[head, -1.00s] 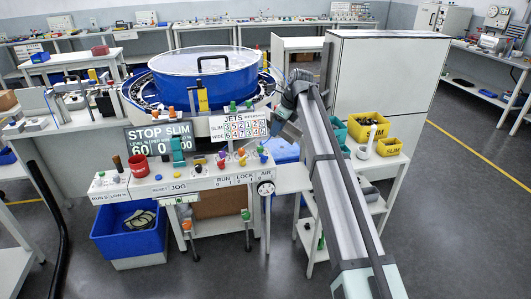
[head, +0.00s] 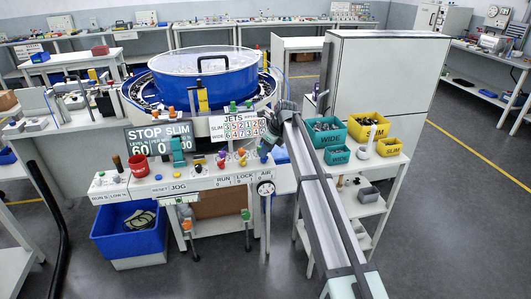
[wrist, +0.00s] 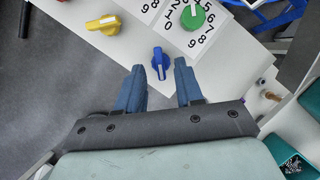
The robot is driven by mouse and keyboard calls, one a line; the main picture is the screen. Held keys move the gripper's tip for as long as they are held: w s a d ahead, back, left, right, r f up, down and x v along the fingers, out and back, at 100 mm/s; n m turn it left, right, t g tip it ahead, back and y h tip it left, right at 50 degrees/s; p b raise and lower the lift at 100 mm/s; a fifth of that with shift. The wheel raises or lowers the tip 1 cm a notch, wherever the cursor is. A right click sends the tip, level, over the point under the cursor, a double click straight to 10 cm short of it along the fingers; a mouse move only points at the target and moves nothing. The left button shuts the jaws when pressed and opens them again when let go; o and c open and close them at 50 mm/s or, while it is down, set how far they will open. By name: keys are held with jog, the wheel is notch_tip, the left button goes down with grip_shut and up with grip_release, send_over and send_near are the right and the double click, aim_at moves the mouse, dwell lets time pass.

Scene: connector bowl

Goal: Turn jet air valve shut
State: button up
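The air valve cannot be told for certain among several coloured knobs on the machine's front panel (head: 215,172). In the wrist view, a blue knob (wrist: 160,62) with a pale pointer mark lies just ahead of my fingertips, between their lines and apart from them. A green knob (wrist: 193,16) sits on a white number dial beyond it. A yellow knob (wrist: 103,24) is to the left. My gripper (wrist: 158,72) is open and empty, its two blue fingers spread. In the head view my gripper (head: 264,150) is at the panel's right end, partly hidden by my arm.
The blue-walled bowl (head: 203,75) is behind. Teal bins (head: 327,133) and yellow bins (head: 368,127) stand on a right-hand cart. Floor in front is open.

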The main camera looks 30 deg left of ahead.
jog(key=shift+x, duration=0.75)
grip_shut()
